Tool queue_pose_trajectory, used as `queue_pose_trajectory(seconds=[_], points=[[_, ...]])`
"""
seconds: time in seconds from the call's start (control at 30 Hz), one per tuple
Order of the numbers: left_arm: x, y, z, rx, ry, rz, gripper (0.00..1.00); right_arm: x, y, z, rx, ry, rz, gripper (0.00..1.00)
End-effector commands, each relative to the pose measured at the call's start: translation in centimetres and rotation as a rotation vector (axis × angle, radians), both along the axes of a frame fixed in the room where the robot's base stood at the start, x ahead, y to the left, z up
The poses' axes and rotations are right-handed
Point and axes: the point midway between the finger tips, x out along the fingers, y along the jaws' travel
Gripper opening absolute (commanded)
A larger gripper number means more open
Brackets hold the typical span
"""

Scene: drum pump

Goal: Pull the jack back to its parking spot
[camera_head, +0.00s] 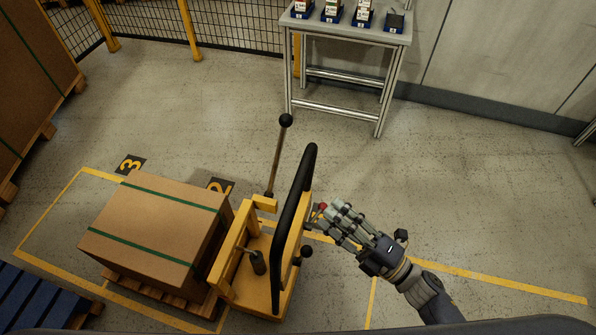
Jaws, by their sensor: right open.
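The yellow jack (258,262) stands left of centre. Its black looped handle (292,215) faces right, and a lever with a black ball knob (285,121) rises behind it. On its left, a strapped cardboard box (160,232) sits on a wooden pallet (165,290); whether the forks are under the pallet is hidden. My right gripper (328,214) is open just right of the black handle, its fingers pointing at it. A small red part shows by the fingertips. Contact with the handle cannot be told. My left gripper is out of view.
A blue pallet (35,300) lies at lower left. A metal table (345,32) holds small bins at the back. Floor to the right is clear.

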Motion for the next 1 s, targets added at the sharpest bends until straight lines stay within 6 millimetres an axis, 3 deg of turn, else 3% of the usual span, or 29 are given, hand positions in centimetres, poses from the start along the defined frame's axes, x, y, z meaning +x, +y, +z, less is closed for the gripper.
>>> queue_pose_trajectory(seconds=[0.17, 0.7, 1.0], points=[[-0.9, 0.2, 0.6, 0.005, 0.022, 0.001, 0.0, 0.6, 0.6, 0.2, -0.013, -0.001, -0.001, 0.43], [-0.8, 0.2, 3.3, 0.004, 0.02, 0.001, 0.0, 6.3, 7.2, 1.9, -0.01, 0.001, -0.002, 0.43], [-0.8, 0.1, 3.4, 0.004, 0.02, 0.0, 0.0, 6.9, 8.0, 1.9, -0.012, 0.001, -0.001, 0.43]])
